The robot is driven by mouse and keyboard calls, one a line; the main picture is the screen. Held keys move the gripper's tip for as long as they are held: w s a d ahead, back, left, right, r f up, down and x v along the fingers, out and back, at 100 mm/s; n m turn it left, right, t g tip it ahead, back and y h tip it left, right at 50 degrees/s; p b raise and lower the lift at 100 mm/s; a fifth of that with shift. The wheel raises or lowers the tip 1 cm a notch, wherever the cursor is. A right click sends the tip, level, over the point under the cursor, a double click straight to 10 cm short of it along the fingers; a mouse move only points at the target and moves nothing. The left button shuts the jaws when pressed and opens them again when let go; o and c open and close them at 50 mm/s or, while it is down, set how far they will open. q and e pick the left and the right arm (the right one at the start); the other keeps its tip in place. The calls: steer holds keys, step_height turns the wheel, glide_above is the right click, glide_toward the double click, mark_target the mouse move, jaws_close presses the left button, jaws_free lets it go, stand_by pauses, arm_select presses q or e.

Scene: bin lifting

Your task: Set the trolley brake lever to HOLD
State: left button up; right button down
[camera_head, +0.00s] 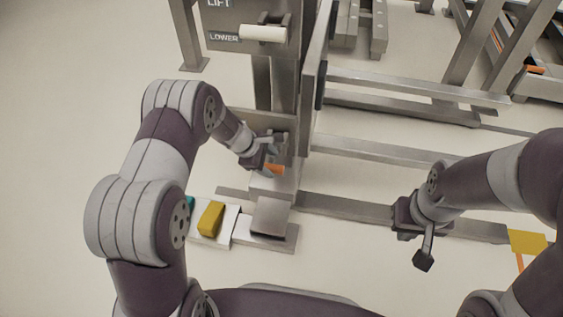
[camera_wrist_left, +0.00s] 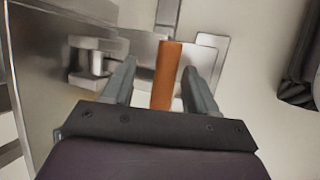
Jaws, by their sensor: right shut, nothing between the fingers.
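The brake lever looks to be the orange handle (camera_head: 275,170) low on the metal post; it also shows in the left wrist view (camera_wrist_left: 166,75). My left gripper (camera_head: 270,163) is at this handle. In the left wrist view the left gripper's fingers (camera_wrist_left: 160,85) stand apart, one on each side of the handle, with a gap showing on both sides. No HOLD marking is readable in either view. My right gripper (camera_head: 423,259) is shut and empty, over the floor at the right, well apart from the lever.
A panel marked LIFT and LOWER (camera_head: 224,36) with a white handle (camera_head: 263,33) stands above the lever. A yellow block (camera_head: 211,218) on a white plate lies near the post's foot. Metal rails (camera_head: 400,145) run to the right. Floor at the far left is clear.

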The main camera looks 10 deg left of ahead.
arm_select(q)
steer(key=shift+s+a+r, duration=0.5)
steer(key=shift+a+r, duration=0.2)
steer(key=shift+r, duration=0.15)
steer(key=shift+f, duration=0.1)
arm_select(e)
steer(key=shift+a+r, duration=0.2)
steer(key=shift+r, duration=0.4)
arm_select(q)
steer(key=shift+d, duration=0.1)
